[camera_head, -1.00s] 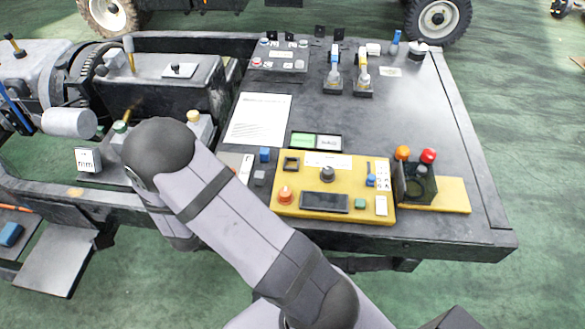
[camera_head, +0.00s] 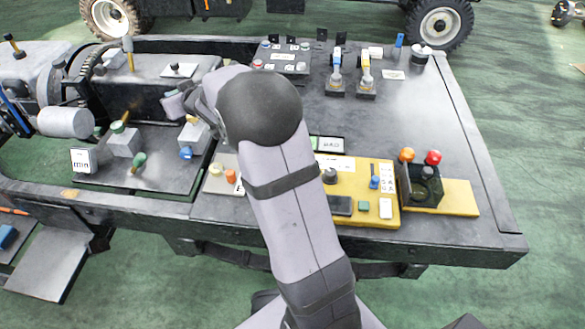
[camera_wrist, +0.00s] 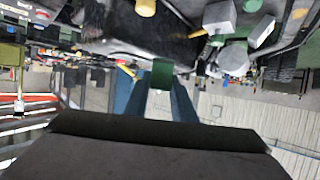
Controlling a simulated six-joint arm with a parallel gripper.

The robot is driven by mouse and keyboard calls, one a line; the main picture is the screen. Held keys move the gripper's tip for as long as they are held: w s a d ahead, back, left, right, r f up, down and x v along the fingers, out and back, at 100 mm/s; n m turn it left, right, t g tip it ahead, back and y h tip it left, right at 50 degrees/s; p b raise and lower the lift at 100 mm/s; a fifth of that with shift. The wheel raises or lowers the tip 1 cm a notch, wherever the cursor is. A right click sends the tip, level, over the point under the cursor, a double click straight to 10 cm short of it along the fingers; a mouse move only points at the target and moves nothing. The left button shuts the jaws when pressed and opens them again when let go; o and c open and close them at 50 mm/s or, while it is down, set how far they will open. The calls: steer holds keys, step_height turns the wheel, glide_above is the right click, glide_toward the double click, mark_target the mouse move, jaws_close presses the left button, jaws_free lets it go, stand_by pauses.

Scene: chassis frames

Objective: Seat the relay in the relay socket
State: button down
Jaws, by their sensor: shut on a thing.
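My gripper (camera_wrist: 161,92) shows in the wrist view with its two blue fingers shut on a small green block (camera_wrist: 162,74), which may be the relay. Only the block's end shows, and nothing touches it that I can see. In the head view my arm reaches up to the left, and I cannot make out the fingertips or the held block. I cannot single out the relay socket. My arm covers the left part of the yellow panel (camera_head: 385,217), where a square black opening showed earlier.
A grey plate (camera_head: 213,207) with a cream knob (camera_head: 216,170) and an orange knob (camera_head: 231,176) lies left of my arm. A black box with red and orange knobs (camera_head: 424,188) stands at the yellow panel's right. The bench top (camera_head: 440,120) has free room at right.

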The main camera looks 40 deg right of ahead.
steer(key=s+d+n+g+y+b, duration=0.2)
steer(key=s+d+n+y+b, duration=0.3)
steer(key=d, duration=0.5)
steer(key=s+d+f+n+g+y+b, duration=0.1)
steer(key=s+d+f, duration=0.25)
steer(key=s, duration=0.25)
steer(key=s+d+f+n+y, duration=0.2)
steer(key=s+d+f, duration=0.15)
steer(key=s, duration=0.25)
steer(key=s+d+f+n+g+y+b, duration=0.1)
steer(key=s+d+f, duration=0.25)
steer(key=s, duration=0.25)
steer(key=shift+d+f, duration=0.15)
steer(key=shift+f, duration=1.35)
steer(key=shift+d+f, duration=0.15)
steer(key=shift+f, duration=1.4)
steer(key=shift+d+f, duration=0.15)
steer(key=shift+f, duration=1.35)
steer(key=shift+f, duration=0.15)
steer(key=c, duration=1.5)
jaws_free()
steer(key=shift+r, duration=0.2)
steer(key=v, duration=1.2)
steer(key=shift+d+f+b, duration=0.15)
steer(key=shift+b, duration=0.15)
